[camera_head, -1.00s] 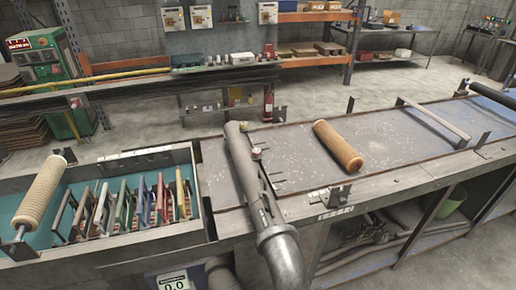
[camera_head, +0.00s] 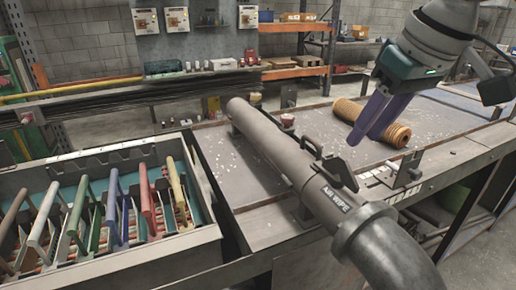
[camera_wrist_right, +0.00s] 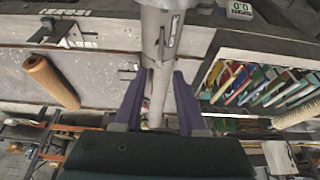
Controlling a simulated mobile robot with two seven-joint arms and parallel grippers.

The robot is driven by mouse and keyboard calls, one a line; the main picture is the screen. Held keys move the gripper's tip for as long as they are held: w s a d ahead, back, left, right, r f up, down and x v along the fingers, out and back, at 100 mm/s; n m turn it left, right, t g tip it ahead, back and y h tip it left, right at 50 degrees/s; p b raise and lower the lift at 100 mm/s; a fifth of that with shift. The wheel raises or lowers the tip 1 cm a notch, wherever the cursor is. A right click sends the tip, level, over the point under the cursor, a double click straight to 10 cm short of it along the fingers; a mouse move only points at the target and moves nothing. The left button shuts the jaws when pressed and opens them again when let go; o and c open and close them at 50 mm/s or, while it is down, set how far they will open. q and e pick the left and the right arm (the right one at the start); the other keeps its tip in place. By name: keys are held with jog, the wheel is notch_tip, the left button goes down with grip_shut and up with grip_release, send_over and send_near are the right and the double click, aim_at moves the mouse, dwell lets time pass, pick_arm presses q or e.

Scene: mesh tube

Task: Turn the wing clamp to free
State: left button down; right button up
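A grey pipe (camera_head: 275,145) labelled "AIR WIPE" runs along the bench and bends down at the front. A dark upright fitting with plates (camera_head: 338,171) sits on its right side and looks like the wing clamp; I cannot tell its exact setting. My right gripper (camera_head: 366,138) has purple fingers and hangs above the bench, right of the pipe and apart from the fitting. In the right wrist view my right gripper (camera_wrist_right: 163,75) is open, its fingers apart, with the pipe (camera_wrist_right: 158,85) showing beyond and between them. My left gripper is not in view.
An orange ribbed roll (camera_head: 396,134) lies on the bench, partly hidden by my right fingers. A tray (camera_head: 150,262) of several coloured handled tools stands at left. A metal bracket (camera_head: 405,172) stands on the bench's front edge. The bench surface (camera_head: 238,182) left of the pipe is clear.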

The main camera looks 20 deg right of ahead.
aim_at(347, 164)
jog(key=x, duration=0.9)
jog(key=shift+s, duration=0.15)
jog(key=shift+c, duration=0.2)
grip_shut()
